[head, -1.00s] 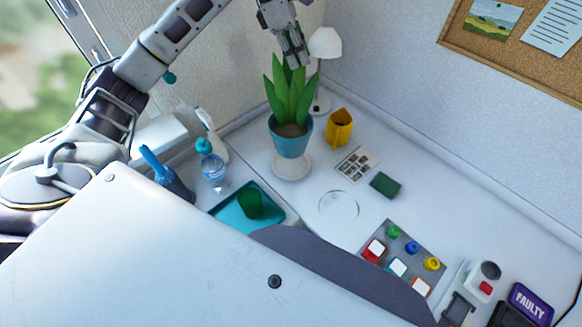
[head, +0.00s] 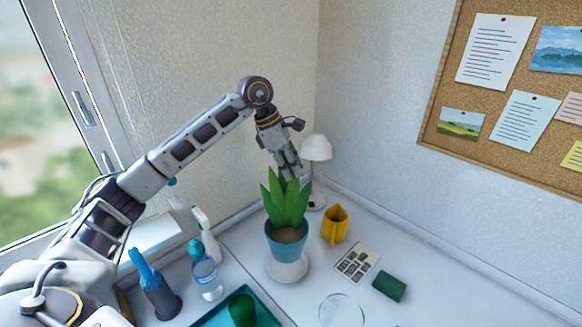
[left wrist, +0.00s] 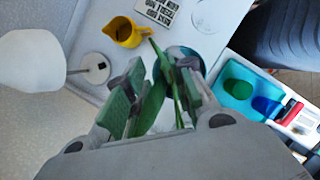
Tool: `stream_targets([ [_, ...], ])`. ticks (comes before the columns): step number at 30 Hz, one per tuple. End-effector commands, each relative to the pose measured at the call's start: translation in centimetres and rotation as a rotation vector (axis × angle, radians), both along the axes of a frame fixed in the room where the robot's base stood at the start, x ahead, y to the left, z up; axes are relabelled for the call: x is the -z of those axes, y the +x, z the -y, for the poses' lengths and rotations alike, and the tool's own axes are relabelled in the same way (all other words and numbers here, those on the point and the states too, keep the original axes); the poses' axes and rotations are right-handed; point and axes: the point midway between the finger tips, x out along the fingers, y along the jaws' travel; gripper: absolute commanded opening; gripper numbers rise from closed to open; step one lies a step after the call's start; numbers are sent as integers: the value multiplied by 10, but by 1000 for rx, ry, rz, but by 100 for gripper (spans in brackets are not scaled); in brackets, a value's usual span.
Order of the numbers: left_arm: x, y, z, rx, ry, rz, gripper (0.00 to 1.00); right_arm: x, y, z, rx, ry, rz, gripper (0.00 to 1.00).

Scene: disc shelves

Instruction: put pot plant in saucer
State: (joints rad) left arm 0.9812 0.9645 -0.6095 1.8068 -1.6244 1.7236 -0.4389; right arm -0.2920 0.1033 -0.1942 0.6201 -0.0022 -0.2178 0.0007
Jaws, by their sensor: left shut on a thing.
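The pot plant (head: 287,207) has long upright green leaves in a blue pot. Its pot is right over a white round saucer-like disc (head: 288,271); I cannot tell whether it rests on it or is just above. My left gripper (head: 289,172) comes from above and is shut on the leaf tops of the plant. In the left wrist view, the left gripper (left wrist: 160,92) has green leaves (left wrist: 152,108) between its fingers, and the pot is partly hidden behind them. A clear round dish (head: 341,312) lies to the right on the desk. My right gripper is out of view.
A white lamp (head: 316,148) stands close behind the plant, with a yellow mug (head: 336,225) to the right. A gridded card (head: 357,263) and green block (head: 389,286) lie at right. A spray bottle (head: 206,235), water bottle (head: 207,278) and teal tray (head: 268,305) are at left.

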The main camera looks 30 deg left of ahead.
Motion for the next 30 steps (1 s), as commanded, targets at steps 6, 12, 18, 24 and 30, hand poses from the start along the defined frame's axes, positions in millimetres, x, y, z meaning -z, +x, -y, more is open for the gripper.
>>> stream_targets([
  [6, 21, 0, 0, 0, -1, 2, 0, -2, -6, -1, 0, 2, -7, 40],
  [12, 36, 0, 0, -1, -1, 4, 0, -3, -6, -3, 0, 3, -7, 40],
  [18, 40, 1, 0, -1, -2, 5, 0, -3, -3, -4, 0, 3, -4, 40],
  [24, 40, 1, 0, -1, -2, 5, 0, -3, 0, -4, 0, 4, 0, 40],
  [30, 45, 0, 0, -1, -1, 4, 0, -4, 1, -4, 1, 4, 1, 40],
])
